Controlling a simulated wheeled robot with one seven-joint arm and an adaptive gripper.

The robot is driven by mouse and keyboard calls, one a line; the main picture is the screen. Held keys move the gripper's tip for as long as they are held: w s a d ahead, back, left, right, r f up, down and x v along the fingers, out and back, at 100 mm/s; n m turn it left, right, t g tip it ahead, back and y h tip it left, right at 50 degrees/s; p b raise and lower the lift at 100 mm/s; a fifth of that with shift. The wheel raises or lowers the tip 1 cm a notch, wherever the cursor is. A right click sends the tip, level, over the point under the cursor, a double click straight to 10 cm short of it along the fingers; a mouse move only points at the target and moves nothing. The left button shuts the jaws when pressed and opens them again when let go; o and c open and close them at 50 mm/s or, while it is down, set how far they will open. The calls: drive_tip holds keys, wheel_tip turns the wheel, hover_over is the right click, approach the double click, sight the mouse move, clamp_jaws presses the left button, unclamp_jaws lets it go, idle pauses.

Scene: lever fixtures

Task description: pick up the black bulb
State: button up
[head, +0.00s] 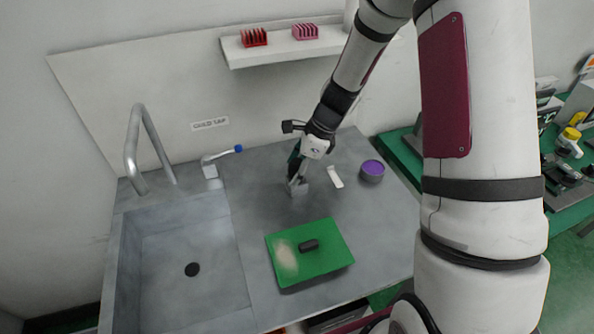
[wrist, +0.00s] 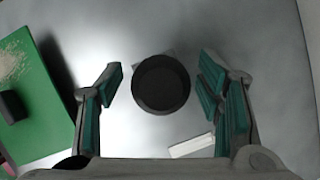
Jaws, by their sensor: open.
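The black bulb (wrist: 161,84) shows from above in the wrist view as a dark round shape, with a bit of a grey block behind its far edge. My gripper (wrist: 163,80) is open, with one green-padded finger on each side of the bulb and a visible gap on both sides. In the head view my gripper (head: 297,177) points down over the counter at a small grey block (head: 299,189). The bulb cannot be made out there, as my fingers cover that spot.
A green board (head: 335,260) with a black block (head: 308,245) lies in front. A white piece (head: 335,177) and a purple-topped bowl (head: 372,171) are to the right. A sink (head: 180,215) and a blue-tipped lever (head: 222,156) are left. A shelf (head: 285,50) hangs above.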

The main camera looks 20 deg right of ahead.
drive_tip(key=shift+c, duration=0.2)
drive_tip(key=c, duration=1.1)
